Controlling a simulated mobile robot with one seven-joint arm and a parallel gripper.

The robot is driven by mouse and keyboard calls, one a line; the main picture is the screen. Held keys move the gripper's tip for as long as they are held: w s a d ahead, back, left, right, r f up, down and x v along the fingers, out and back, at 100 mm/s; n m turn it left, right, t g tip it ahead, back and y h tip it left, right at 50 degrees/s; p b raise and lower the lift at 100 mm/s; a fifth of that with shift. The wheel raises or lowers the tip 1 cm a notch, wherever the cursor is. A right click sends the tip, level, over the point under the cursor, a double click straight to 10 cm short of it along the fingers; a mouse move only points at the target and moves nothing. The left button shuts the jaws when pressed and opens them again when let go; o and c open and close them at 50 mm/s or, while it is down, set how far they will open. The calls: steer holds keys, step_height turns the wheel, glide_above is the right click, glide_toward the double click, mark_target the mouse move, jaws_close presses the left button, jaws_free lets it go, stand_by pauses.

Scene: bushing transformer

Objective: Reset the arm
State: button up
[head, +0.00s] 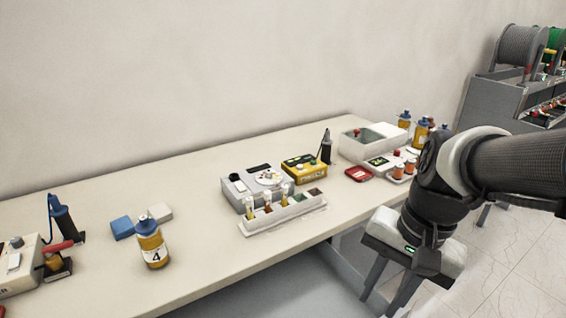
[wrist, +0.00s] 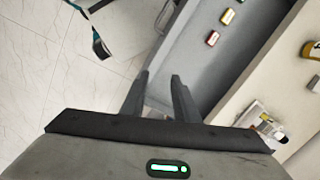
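My gripper (head: 380,300) hangs at the right of the head view, beyond the front edge of the workbench (head: 200,262) and over the floor side. Its two fingers point down and stand apart with nothing between them. In the wrist view the fingers (wrist: 158,80) also stand apart and empty, in front of a grey surface below the bench top. My arm enters the head view from the right and hides part of the bench's right end.
The bench holds a bottle marked 4 (head: 151,248), a blue block (head: 122,228), a rack of vials (head: 285,214), a yellow device (head: 304,170), a white bin (head: 358,150) and several bottles at the right. A spool rack (head: 490,105) stands at the far right. Tiled floor lies beside the bench.

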step_height(320, 180, up, 20)
steer(key=a+n+t+h+p, duration=0.1)
steer(key=n+t+p, duration=0.4)
steer(key=p, duration=0.7)
steer(key=shift+a+n+h+p, duration=0.4)
steer(key=shift+a+n, duration=0.15)
steer(key=shift+n, duration=0.45)
